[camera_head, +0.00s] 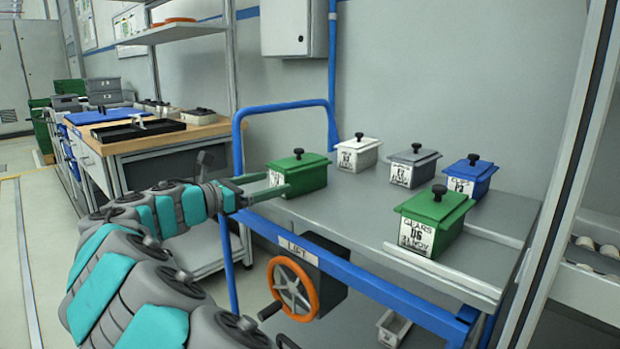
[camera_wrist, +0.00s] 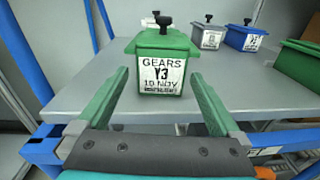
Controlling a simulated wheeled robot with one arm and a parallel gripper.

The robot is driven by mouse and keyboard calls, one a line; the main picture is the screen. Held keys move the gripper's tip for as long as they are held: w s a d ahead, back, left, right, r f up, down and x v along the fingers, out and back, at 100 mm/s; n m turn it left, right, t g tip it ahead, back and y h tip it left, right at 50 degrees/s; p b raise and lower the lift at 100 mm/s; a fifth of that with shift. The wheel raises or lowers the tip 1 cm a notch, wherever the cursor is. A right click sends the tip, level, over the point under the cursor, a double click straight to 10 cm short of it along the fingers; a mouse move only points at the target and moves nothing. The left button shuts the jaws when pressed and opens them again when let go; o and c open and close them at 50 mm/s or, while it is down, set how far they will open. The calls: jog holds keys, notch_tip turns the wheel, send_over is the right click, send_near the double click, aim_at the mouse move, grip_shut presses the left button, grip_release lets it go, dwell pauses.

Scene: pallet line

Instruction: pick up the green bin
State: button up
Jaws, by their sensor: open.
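Two lidded green bins with black knobs stand on the grey cart top. The rear-left green bin (camera_head: 300,177) shows in the wrist view (camera_wrist: 162,45) with a label reading GEARS Y3, 10 NOV. The front-right green bin (camera_head: 437,213) has a label reading GEARS and a date in November; its edge shows at right in the wrist view (camera_wrist: 300,62). My gripper (camera_head: 266,187) is open and empty, its green fingers pointing at the rear-left bin. In the wrist view the fingers (camera_wrist: 160,85) lie left and right of that bin's label. Whether they touch it, I cannot tell.
A white bin (camera_head: 357,155), a grey bin (camera_head: 413,168) and a blue bin (camera_head: 470,177) stand along the back of the cart top (camera_head: 355,210). A blue rail (camera_head: 310,262) and an orange handwheel (camera_head: 293,288) are at its front. A workbench (camera_head: 160,140) stands left.

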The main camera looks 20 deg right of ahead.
aim_at(277, 180)
jog(key=x, duration=0.3)
jog(key=shift+d+r, duration=0.15)
jog(key=x, duration=0.6)
jog(key=shift+s+r, duration=0.1)
jog(key=shift+r, duration=0.05)
grip_shut()
dwell(0.5)
